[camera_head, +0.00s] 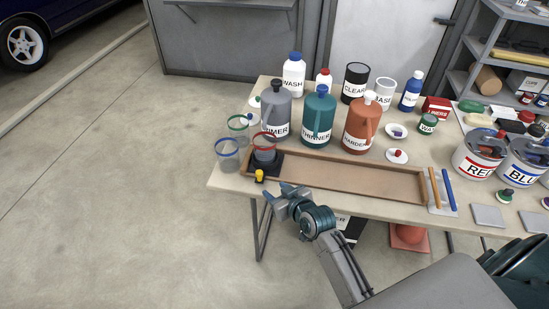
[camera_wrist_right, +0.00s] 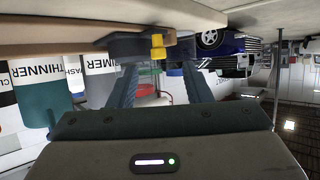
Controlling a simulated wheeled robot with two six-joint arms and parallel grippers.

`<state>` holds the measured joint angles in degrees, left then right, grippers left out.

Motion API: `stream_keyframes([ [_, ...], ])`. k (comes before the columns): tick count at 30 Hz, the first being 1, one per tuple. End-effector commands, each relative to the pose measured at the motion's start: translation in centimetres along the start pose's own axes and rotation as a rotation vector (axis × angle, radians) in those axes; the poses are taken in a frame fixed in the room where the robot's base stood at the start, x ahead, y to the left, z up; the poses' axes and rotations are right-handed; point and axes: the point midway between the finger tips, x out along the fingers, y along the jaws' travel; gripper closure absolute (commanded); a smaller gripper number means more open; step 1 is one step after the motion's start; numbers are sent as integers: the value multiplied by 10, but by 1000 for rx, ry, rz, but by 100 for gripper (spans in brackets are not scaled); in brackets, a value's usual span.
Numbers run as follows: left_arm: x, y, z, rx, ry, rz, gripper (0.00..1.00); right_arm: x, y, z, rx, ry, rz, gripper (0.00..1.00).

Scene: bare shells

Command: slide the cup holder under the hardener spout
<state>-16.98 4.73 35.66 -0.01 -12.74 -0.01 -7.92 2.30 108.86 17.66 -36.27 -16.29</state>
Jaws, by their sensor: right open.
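The black cup holder (camera_head: 272,170) sits at the left end of a shallow wooden tray (camera_head: 340,182), with a yellow knob (camera_head: 259,175) on its front. A clear cup with a red rim (camera_head: 264,149) stands in it. The orange hardener jug (camera_head: 361,125) stands behind the tray, well to the right of the holder. My right gripper (camera_head: 278,194) is at the table's front edge, right of the knob, open and empty. In the right wrist view, which looks turned over, the knob (camera_wrist_right: 157,46) and holder (camera_wrist_right: 122,46) show beyond the spread fingers. My left gripper is out of view.
The grey primer jug (camera_head: 276,112) and teal thinner jug (camera_head: 319,118) stand behind the tray. Cups with blue (camera_head: 228,158) and green (camera_head: 238,128) rims stand left of the holder. The tray is bare right of the holder; brushes lie past its right end.

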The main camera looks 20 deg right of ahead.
Motion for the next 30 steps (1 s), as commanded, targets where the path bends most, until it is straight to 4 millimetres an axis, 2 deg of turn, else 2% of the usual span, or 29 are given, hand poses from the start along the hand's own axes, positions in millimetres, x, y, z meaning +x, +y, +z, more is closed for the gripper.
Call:
stream_keyframes([
  [1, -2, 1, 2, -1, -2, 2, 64, -4, -1, -11, -4, 16, -3, 55],
  [5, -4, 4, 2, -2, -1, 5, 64, 0, -2, -20, -7, 28, -6, 55],
  [8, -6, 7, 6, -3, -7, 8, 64, 12, -2, -20, -5, 28, -6, 55],
  [13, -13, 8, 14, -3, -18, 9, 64, 44, -2, -22, -4, 27, -6, 55],
  [21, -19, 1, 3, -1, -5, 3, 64, 86, -2, -21, -5, 26, -5, 55],
  [30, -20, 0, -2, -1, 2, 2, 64, 102, -2, -20, -6, 27, -4, 55],
])
